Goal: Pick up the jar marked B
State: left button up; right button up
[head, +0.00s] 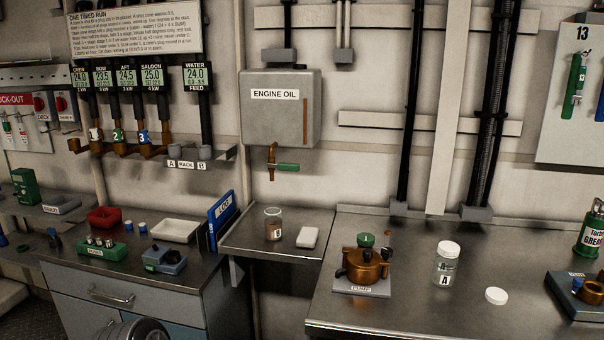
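A small clear jar (272,224) with brownish contents stands upright on the small metal shelf below the engine oil tank. Its small white label looks like a B, though the letter is tiny. A second clear jar (446,264), plainly marked A, stands upright with a white lid on the right-hand bench. Neither of my grippers is in view, and nothing touches either jar.
A brass pump (364,266) and a loose white lid (496,296) are on the right bench (420,315). The oil tap (277,166) hangs above the shelf.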

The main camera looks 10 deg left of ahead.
aim_at(273, 216)
jog(key=i+j+z, duration=0.25)
jog(key=j+z, duration=0.2)
jog(key=j, duration=0.2)
jog(key=i+j+z, duration=0.25)
jog(key=j, duration=0.15)
jog(key=j+z, duration=0.25)
jog(key=k+j, duration=0.05)
jog(key=j, duration=0.05)
